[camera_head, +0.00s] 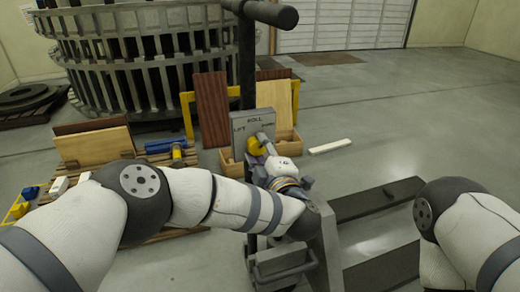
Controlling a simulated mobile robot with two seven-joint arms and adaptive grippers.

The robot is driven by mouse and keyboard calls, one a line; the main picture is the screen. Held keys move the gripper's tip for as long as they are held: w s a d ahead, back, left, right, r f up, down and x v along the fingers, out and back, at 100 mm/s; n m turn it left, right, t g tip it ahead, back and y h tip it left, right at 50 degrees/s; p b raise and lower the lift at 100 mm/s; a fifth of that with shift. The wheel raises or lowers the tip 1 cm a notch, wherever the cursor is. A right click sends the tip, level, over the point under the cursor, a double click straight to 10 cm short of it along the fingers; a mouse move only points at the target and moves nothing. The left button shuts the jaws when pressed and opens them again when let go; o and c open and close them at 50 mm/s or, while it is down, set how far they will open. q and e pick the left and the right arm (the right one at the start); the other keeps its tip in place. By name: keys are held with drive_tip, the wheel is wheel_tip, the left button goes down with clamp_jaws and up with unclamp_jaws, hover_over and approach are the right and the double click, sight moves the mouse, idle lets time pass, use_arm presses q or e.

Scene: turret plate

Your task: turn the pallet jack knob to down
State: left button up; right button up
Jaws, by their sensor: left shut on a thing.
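The pallet jack's grey label plate (240,124) faces me in the middle, with "ROLL" at its top, "LIFT" at its left and a partly hidden word at its right. The yellow knob (253,146) sits low on this plate. My left gripper (262,150) is at the knob and shut on it; my wrist hides its fingers and part of the knob. I cannot tell the knob's exact setting. The jack's dark handle (260,12) rises above, and its dark fork (375,200) lies to the right. My right arm shows at the right edge, its gripper out of view.
A large round slatted metal structure (150,50) stands at the back left. Wooden boards (212,110) lean on a yellow frame (187,115) behind the plate. A white bar (330,146) lies on the floor. The floor at the back right is clear.

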use_arm(q)
drive_tip(key=shift+m, duration=0.6)
drive_tip(key=o, duration=1.2)
drive_tip(key=shift+c, duration=0.2)
drive_tip(key=v, duration=1.2)
